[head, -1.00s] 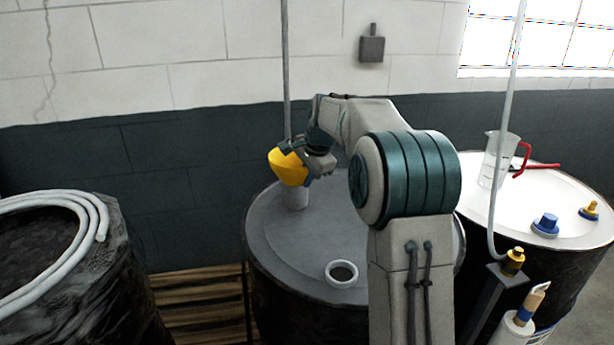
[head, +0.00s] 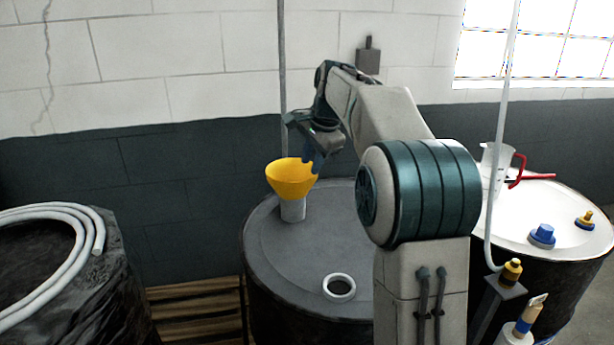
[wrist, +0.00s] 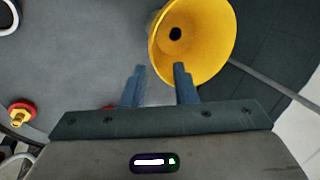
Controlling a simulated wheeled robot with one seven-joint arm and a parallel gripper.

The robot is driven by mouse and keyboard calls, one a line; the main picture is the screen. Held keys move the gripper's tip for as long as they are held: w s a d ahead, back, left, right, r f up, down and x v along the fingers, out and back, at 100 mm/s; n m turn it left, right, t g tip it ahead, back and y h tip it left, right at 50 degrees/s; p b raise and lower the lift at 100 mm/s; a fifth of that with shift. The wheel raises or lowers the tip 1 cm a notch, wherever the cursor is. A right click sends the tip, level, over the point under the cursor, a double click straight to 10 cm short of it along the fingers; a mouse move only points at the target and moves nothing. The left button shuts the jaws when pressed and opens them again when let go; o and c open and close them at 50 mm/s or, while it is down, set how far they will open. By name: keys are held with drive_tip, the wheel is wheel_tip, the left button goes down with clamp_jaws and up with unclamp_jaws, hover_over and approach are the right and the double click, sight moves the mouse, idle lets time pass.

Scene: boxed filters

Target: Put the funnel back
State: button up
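The yellow funnel (head: 291,177) stands about upright, wide mouth up, in a short grey sleeve (head: 293,208) on the middle drum (head: 265,262). Its lower end is hidden in or behind the sleeve. My gripper (head: 311,160) is just above and to the right of the funnel's rim in the head view. I cannot tell whether a finger touches the rim.
A white ring opening (head: 339,287) is on the same drum's lid. A right-hand drum (head: 560,205) carries a beaker (head: 493,165), a red tool and blue and yellow caps. A coiled hose (head: 85,250) lies on the left drum. A thin pole (head: 282,70) rises behind the funnel.

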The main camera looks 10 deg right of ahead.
drive_tip(key=s+a+f+n+h, duration=0.1)
drive_tip(key=s+a+n, duration=0.15)
drive_tip(key=s, duration=0.65)
drive_tip(key=s+a+f+n, duration=0.15)
drive_tip(key=s+n, duration=0.25)
drive_tip(key=s, duration=0.4)
drive_tip(key=s+f+n, duration=0.3)
drive_tip(key=s+f, duration=0.3)
drive_tip(key=s, duration=0.3)
drive_tip(key=s+f+n, duration=0.3)
drive_tip(key=s+f, duration=0.3)
drive_tip(key=s, duration=0.3)
drive_tip(key=shift+d+n+g+h, duration=0.2)
drive_tip(key=shift+n+g+h, duration=0.1)
drive_tip(key=shift+n+g, duration=0.1)
